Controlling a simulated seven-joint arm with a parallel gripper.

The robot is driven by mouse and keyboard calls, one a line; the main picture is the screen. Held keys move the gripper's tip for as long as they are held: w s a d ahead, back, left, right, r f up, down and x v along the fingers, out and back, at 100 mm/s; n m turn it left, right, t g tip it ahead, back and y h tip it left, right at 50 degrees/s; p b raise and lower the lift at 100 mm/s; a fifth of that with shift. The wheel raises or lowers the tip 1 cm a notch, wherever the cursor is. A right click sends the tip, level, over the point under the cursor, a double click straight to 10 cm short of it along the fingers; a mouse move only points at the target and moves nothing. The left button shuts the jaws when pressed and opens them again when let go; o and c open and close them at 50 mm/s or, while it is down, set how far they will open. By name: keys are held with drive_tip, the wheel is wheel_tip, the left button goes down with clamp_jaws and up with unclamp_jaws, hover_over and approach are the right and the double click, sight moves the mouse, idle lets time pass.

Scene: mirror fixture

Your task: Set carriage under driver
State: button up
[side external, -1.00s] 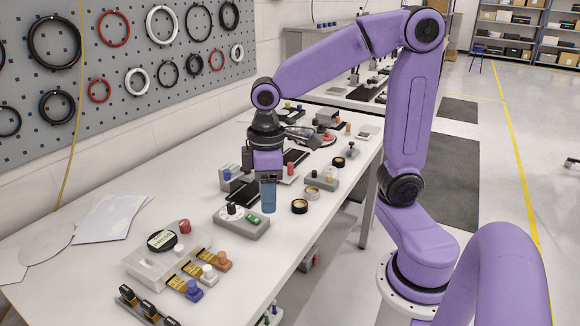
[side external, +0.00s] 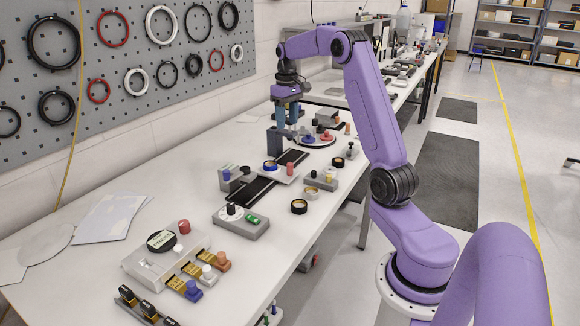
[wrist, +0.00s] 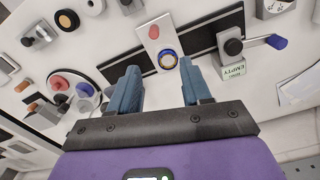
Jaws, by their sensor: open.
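A pale plate with a red knob and a blue ring, likely the carriage (side external: 282,178), sits across the black rail (side external: 255,192). In the wrist view the plate (wrist: 148,34) lies on the rail (wrist: 200,51) just beyond my fingers. My gripper (side external: 288,126) is open and empty, raised above the bench near the far end of the rail. It also shows in the wrist view (wrist: 158,84), with a wide gap between its blue fingers. A dark upright block (side external: 275,142) stands behind the rail. I cannot tell which part is the driver.
A grey block with a blue-ended lever (wrist: 255,42) and an EMPTY label (wrist: 233,71) stands beside the rail. A round plate with red and blue knobs (side external: 315,141) is near my gripper. A grey switch box (side external: 243,224) and loose rings stand nearer the camera.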

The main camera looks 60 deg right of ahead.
sight(290, 163)
drive_tip(key=f, duration=1.1)
drive_tip(key=d+f, duration=0.1)
drive_tip(key=f, duration=0.5)
drive_tip(key=shift+s+d+f, duration=0.1)
drive_tip(key=shift+s+f, duration=0.05)
drive_tip(key=shift+f, duration=0.1)
clamp_jaws()
